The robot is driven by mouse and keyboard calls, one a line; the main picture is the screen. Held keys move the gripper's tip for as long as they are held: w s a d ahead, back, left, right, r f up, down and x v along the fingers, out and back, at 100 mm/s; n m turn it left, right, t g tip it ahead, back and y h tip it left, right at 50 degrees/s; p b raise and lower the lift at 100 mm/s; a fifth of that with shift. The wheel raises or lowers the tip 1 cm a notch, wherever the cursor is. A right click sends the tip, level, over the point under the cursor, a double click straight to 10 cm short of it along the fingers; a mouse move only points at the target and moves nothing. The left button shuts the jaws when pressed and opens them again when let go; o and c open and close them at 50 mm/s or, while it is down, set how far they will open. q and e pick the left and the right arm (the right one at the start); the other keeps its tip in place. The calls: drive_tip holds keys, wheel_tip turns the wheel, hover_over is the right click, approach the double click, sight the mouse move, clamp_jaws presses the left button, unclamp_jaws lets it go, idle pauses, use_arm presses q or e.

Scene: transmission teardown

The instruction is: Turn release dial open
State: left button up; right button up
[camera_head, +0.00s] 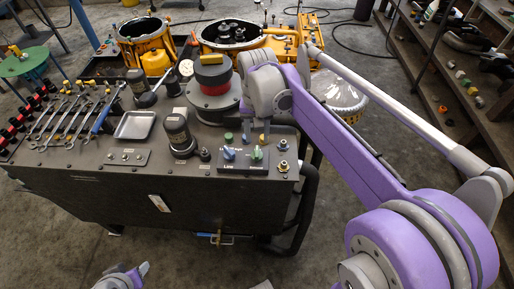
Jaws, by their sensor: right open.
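A small control panel (243,164) stands at the front right of the dark workbench. It carries a blue knob (229,154) and a green knob (257,155); its labels are too small to read, so I cannot tell which is the release dial. My right gripper (256,134) is open just behind and above the green knob, fingers pointing down. It looks empty, and I cannot tell whether it touches the knob. A purple and grey part of my left arm (122,279) shows at the bottom edge; its jaws cannot be made out.
Wrenches (72,120) and a metal tray (135,125) lie at the left. Brass fittings (283,146) sit right of the panel. Shelves (440,75) line the right.

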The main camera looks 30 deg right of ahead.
sight(257, 151)
wheel_tip(257, 151, down, 6)
drive_tip(key=shift+f, duration=0.25)
drive_tip(key=shift+c, duration=0.2)
clamp_jaws()
